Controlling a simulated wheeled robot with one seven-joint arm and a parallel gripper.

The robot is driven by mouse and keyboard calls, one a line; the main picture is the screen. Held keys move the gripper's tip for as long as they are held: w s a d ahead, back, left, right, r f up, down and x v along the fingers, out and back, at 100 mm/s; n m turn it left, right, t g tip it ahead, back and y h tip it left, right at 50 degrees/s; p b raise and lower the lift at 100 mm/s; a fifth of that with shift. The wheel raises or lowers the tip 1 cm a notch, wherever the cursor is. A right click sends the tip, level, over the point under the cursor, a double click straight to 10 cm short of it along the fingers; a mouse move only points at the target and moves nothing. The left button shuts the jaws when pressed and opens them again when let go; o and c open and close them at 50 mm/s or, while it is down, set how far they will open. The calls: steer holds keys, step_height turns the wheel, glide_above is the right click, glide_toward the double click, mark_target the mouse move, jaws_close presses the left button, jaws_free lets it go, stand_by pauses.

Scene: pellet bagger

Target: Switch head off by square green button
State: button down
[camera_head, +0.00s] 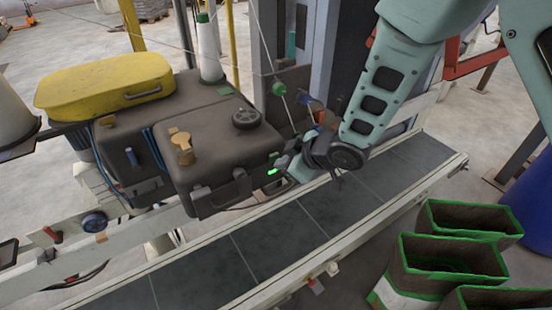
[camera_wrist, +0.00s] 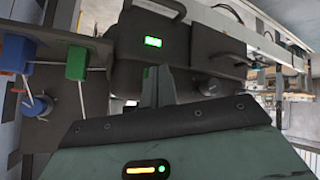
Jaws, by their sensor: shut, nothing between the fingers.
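The dark sewing-type head (camera_head: 225,150) is a boxy grey-brown machine beside the conveyor. A small lit green button (camera_head: 272,172) shows on its right-hand end, close to my gripper. In the wrist view the lit green button (camera_wrist: 152,42) is a bright rectangle on the dark housing (camera_wrist: 185,55). My gripper (camera_head: 284,162) is at that end of the head. In the wrist view my gripper's fingertips (camera_wrist: 157,70) are together, empty, and point at the housing just below the button in the picture. I cannot tell whether they touch the housing.
A grey conveyor belt (camera_head: 290,235) runs below my arm. Open brown bags with green rims (camera_head: 455,255) stand at the lower right. A green block (camera_wrist: 76,62) and a blue block (camera_wrist: 18,52) on rods are near my gripper. A yellow cover (camera_head: 105,85) lies behind the head.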

steer(key=shift+w+a, duration=0.2)
steer(key=shift+w, duration=0.1)
stand_by(0.4)
steer(key=shift+s, duration=0.1)
steer(key=shift+s+d+b, duration=0.35)
steer(key=shift+s+d, duration=0.2)
steer(key=shift+s, duration=0.15)
steer(key=shift+s+d+b, duration=0.4)
steer(key=shift+s+d, duration=0.15)
steer(key=shift+s, duration=0.25)
steer(key=shift+s+d+b, duration=0.35)
steer(key=shift+s+d, duration=0.2)
steer(key=shift+s, duration=0.3)
steer(key=shift+s+d+b, duration=0.4)
steer(key=shift+s+d, duration=0.15)
steer(key=shift+s, duration=0.25)
